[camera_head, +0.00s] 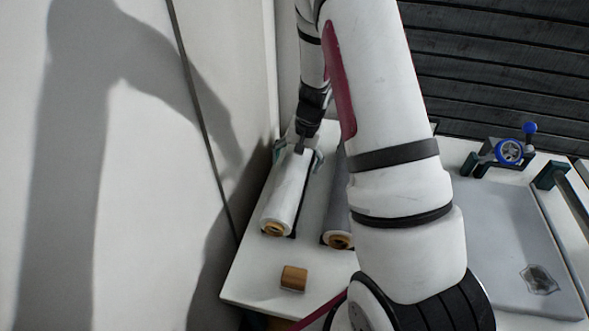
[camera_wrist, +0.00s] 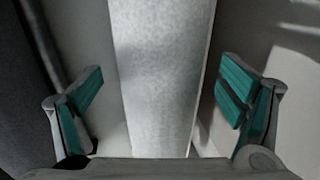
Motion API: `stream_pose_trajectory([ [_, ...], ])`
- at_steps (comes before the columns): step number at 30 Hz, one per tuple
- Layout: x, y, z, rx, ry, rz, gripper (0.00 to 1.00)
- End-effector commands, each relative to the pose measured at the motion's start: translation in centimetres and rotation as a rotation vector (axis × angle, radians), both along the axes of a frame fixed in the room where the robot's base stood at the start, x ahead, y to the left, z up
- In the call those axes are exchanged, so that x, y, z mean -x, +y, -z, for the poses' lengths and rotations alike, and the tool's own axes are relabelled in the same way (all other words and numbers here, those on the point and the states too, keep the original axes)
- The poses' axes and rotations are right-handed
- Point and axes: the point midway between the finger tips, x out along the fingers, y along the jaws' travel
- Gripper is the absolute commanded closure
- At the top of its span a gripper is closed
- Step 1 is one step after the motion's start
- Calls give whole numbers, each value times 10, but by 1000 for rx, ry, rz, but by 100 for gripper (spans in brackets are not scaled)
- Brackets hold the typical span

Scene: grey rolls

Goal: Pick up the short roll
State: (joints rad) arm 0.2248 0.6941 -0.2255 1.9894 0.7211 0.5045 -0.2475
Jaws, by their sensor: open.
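A pale roll (camera_head: 287,193) with a brown core lies on the white table. It also fills the middle of the wrist view (camera_wrist: 165,75). A darker grey roll (camera_head: 338,214) lies to its right in the head view, partly hidden by my arm, so I cannot compare their full lengths. My gripper (camera_head: 300,150) is at the far end of the pale roll. In the wrist view my gripper (camera_wrist: 160,92) is open, with one teal-padded finger on each side of the pale roll and gaps between. Whether the fingers reach down beside it is unclear.
A wall (camera_head: 130,200) runs close along the left. A grey board (camera_head: 505,235) and a blue-handled clamp (camera_head: 508,151) are on the right. My arm hides the table's middle.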

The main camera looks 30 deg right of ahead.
Motion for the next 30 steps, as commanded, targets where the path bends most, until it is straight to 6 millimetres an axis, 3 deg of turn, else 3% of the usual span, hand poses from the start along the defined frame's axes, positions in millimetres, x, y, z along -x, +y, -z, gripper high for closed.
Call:
stream_pose_trajectory([
  [6,-3,3,20,1,-1,0,11],
  [13,-3,3,21,1,-1,-1,11],
  [22,-3,3,21,1,-1,-1,77],
  [30,-4,3,19,1,-2,-1,80],
])
